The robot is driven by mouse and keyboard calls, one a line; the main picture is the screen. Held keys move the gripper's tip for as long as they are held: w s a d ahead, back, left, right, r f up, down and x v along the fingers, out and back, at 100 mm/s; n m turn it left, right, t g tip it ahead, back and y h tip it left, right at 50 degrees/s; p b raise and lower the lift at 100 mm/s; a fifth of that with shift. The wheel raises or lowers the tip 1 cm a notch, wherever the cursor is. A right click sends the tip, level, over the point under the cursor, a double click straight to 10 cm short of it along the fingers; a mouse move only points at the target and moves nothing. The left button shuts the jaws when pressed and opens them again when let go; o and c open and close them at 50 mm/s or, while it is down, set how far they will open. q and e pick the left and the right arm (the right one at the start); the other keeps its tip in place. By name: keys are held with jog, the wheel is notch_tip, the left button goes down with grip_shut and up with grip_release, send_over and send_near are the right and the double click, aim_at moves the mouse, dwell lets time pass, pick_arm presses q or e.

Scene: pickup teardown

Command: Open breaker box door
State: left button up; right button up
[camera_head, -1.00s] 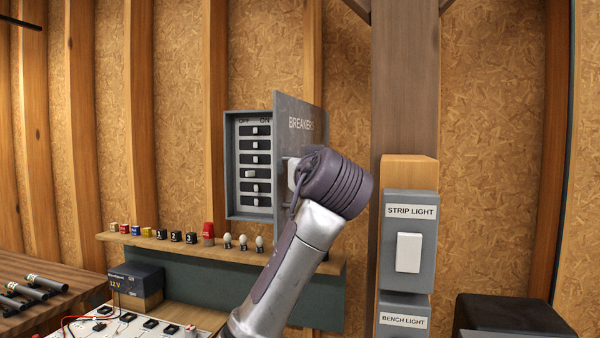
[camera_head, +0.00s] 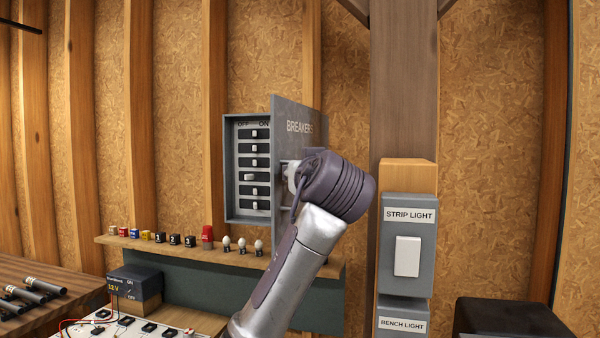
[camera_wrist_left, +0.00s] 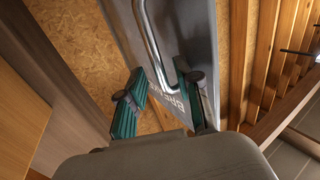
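The grey breaker box (camera_head: 229,170) is on the back wall, and its breaker switches show. Its door (camera_head: 300,112), marked BREAKERS, stands partly open. In the left wrist view the door (camera_wrist_left: 200,30) has a silver bar handle (camera_wrist_left: 150,40). My left gripper (camera_wrist_left: 160,95) has its fingers apart. The right finger lies over the door's front beside the handle's end; the left finger is beyond the free edge. Contact is unclear. My right gripper is not seen.
A shelf (camera_head: 180,247) below the box carries small blocks, a red piece (camera_head: 207,234) and bulbs. A wooden post (camera_head: 404,80) with the STRIP LIGHT switch (camera_head: 407,255) stands close right of my arm. A bench (camera_head: 60,262) is at lower left.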

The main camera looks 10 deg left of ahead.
pick_arm(q)
jog(key=v, duration=1.1)
jog(key=shift+s+d, duration=0.15)
jog(key=shift+s, duration=0.15)
